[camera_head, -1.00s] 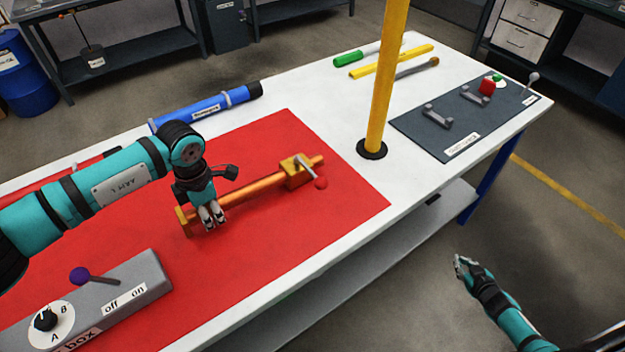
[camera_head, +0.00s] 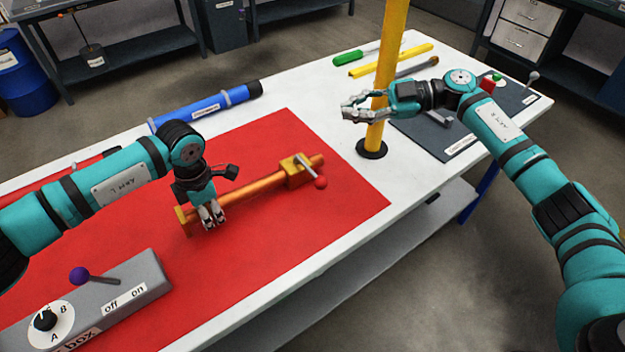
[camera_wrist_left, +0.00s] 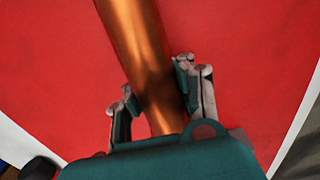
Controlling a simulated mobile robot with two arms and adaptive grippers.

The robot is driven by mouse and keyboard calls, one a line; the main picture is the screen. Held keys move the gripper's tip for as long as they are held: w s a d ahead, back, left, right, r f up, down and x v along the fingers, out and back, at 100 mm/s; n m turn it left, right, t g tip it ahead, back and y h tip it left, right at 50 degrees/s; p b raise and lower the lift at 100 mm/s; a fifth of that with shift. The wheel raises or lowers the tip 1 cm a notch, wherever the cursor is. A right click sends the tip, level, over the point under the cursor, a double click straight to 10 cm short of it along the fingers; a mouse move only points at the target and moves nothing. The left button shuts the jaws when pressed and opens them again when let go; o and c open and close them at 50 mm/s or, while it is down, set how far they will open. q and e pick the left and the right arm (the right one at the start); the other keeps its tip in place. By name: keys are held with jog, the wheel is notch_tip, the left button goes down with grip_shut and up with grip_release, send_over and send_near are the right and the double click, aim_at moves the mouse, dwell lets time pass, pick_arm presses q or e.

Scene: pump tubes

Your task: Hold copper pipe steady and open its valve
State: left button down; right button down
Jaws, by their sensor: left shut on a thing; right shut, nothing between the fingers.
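The copper pipe (camera_head: 252,192) lies across the red mat, with a brass end piece at its left end. Near its right end sits a brass valve block (camera_head: 293,176) with a grey lever (camera_head: 307,166) ending in a red knob (camera_head: 320,182). My left gripper (camera_head: 211,219) is shut on the pipe near its left end. In the left wrist view the pipe (camera_wrist_left: 140,60) runs between the two fingers (camera_wrist_left: 160,100). My right gripper (camera_head: 350,108) is shut and empty, raised in front of the yellow pole, above and to the right of the valve.
The yellow pole (camera_head: 391,60) stands upright on the white table beside the red mat (camera_head: 265,255). A blue tube (camera_head: 205,105) lies behind the mat. A grey box with a purple-knobbed lever (camera_head: 135,285) is front left. A dark panel (camera_head: 435,145) is at right.

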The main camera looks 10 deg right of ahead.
aim_at(309, 171)
jog(key=s+a+n+g+h, duration=0.6)
jog(key=s+a+h, duration=0.3)
jog(key=h, duration=0.4)
jog(key=shift+s+a+r+n, duration=0.2)
jog(key=shift+a+n, duration=0.6)
jog(key=shift+a, duration=0.05)
notch_tip(309, 171, down, 10)
jog(key=shift+w+f, duration=0.2)
